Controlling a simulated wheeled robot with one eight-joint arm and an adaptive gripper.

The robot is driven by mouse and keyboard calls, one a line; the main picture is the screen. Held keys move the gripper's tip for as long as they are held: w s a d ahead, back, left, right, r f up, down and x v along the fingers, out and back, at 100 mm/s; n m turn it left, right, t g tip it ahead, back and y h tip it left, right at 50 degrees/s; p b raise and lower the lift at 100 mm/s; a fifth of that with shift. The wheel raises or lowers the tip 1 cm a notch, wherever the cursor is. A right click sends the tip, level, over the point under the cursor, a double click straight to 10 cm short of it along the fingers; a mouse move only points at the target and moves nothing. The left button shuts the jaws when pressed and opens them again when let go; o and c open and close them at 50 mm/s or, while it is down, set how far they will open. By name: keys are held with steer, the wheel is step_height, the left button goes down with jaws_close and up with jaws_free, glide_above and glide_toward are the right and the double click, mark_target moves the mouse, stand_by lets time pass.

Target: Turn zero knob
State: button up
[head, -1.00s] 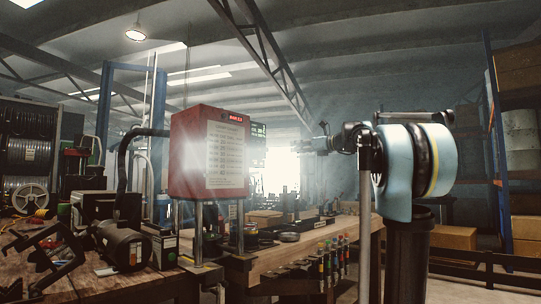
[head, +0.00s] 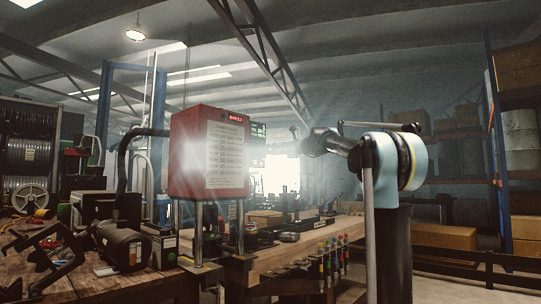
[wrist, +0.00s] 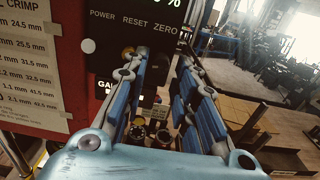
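In the wrist view, the black control panel (wrist: 132,30) carries the printed labels POWER, RESET and ZERO. The ZERO label (wrist: 167,28) is at the right of that row, above the fingertips.
A white crimp chart (wrist: 28,70) is on the red box face. A workbench (head: 300,252) with colored-handled tools on its front edge runs behind the box. A black motor (head: 122,245) sits on the left bench. Cardboard boxes (head: 450,238) stand at the right.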

steer(key=shift+x, duration=1.2)
steer(key=shift+c, duration=0.2)
jaws_close()
steer(key=shift+n, duration=1.9)
steer(key=shift+o, duration=0.2)
jaws_free()
steer(key=shift+d, duration=0.1)
